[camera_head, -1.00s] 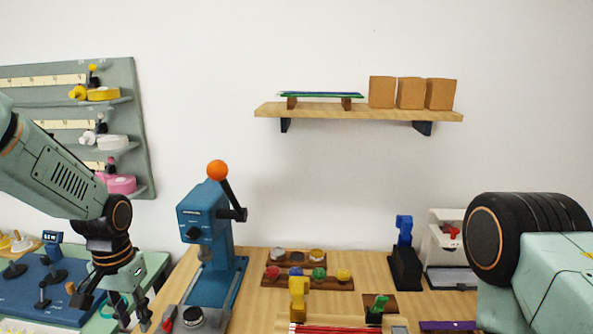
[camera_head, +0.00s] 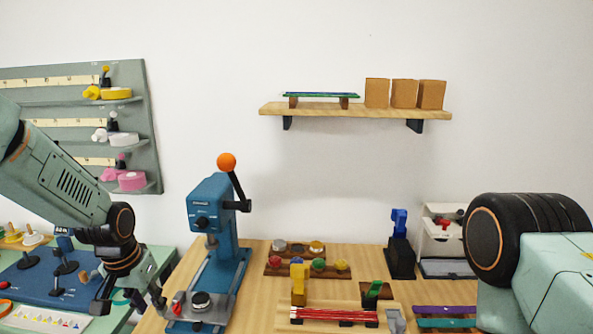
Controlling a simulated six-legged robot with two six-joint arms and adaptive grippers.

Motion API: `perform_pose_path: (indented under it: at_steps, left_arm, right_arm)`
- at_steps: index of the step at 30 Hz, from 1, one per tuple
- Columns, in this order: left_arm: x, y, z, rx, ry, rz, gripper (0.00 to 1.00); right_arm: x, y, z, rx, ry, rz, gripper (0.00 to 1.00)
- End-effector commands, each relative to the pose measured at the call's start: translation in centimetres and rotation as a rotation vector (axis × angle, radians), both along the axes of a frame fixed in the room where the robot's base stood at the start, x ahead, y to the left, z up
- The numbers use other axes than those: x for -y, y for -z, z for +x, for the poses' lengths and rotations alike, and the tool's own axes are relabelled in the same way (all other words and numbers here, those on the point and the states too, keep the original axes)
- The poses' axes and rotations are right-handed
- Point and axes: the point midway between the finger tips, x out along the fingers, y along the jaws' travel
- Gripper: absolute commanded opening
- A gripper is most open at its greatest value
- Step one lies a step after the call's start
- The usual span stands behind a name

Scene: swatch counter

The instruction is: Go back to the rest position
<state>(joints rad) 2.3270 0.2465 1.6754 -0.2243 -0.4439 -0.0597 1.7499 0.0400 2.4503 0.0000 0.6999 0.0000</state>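My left gripper (camera_head: 130,303) hangs at the lower left, fingers down, over the strip between the green counter and the wooden table. Its fingers are spread apart and I see nothing held between them. The blue press (camera_head: 211,235) with an orange-knobbed lever (camera_head: 227,162) stands just to its right, apart from it. Of my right arm only a large pale green and black part shows at the right edge; its gripper is out of view.
The wooden table (camera_head: 255,292) carries a stepped rack (camera_head: 307,269), a tray with red sticks (camera_head: 333,316), a blue clamp (camera_head: 400,245) and a white box (camera_head: 442,236). A blue mat (camera_head: 40,284) lies left. A shelf (camera_head: 355,110) and a tape pegboard (camera_head: 147,120) are on the wall.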

Motion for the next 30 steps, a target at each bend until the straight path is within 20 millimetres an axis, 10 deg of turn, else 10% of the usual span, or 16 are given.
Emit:
perform_pose_path:
  at_steps: [5, 11, 21, 30]
  left_arm:
    - [1.6, 2.6, -0.3, 0.092, -0.022, -0.029, 0.32]
    - [4.3, 11.3, -5.0, 0.154, -0.066, -0.063, 0.32]
    - [6.4, 26.7, -21.0, 0.074, -0.127, -0.033, 0.32]
    - [6.9, 34.6, -34.6, -0.169, -0.100, 0.012, 0.32]
  right_arm:
    - [0.0, 0.6, 0.0, 0.001, 0.000, 0.000, 0.71]
    - [0.0, 3.6, 0.0, 0.001, 0.000, 0.000, 0.71]
    - [0.0, 10.4, 0.0, 0.000, 0.000, 0.000, 0.71]
    - [0.0, 15.4, 0.1, 0.000, 0.000, 0.000, 0.71]
